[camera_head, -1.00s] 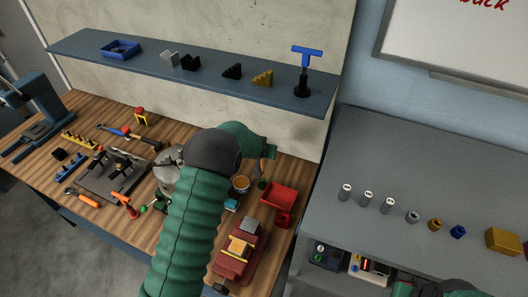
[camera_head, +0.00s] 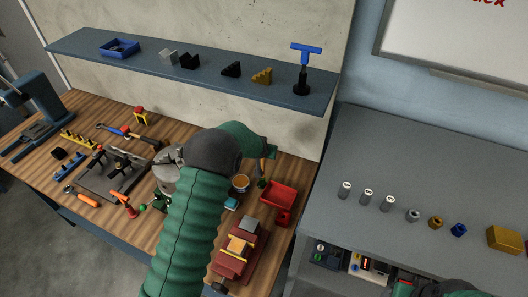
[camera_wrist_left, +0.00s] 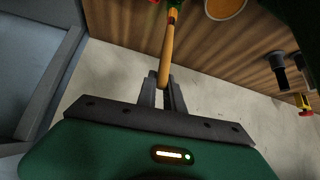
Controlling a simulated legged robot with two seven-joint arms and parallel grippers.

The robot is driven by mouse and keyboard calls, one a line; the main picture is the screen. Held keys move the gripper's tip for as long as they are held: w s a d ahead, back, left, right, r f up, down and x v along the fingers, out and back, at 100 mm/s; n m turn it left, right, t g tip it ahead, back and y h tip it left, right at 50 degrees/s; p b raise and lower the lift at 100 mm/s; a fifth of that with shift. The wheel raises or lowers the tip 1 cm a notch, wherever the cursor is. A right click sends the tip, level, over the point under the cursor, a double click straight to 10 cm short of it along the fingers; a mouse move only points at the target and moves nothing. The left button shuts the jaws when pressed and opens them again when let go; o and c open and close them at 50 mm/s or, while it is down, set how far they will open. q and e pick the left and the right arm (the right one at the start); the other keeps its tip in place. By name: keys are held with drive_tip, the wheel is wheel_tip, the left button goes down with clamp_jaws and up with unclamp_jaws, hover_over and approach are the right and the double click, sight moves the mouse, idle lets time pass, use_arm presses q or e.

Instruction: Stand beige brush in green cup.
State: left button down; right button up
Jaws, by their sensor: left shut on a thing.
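My left gripper (camera_wrist_left: 165,95) is shut on the handle of the beige brush (camera_wrist_left: 166,55). The handle runs away from the jaws to a dark red band near the top of the left wrist view. In the head view the brush (camera_head: 262,168) hangs steeply below the left gripper (camera_head: 267,156), which is partly hidden by its own arm. A small green thing, likely the green cup (camera_head: 262,183), is right under the brush on the wooden bench. I cannot tell whether the brush end is inside it.
A round container with an orange inside (camera_head: 241,183) stands just left of the green cup. A red bin (camera_head: 279,198) is close on the right, with a red vise (camera_head: 236,255) in front. A blue shelf (camera_head: 205,84) runs above the bench. Tools crowd the bench's left side.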

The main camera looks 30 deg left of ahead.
use_arm(q)
drive_tip(key=shift+f+b, duration=2.2)
drive_tip(key=shift+f, duration=0.4)
idle(0.9)
idle(0.3)
drive_tip(key=c, duration=1)
unclamp_jaws()
wheel_tip(320, 180, up, 6)
drive_tip(key=p, duration=0.3)
drive_tip(key=shift+p, duration=0.35)
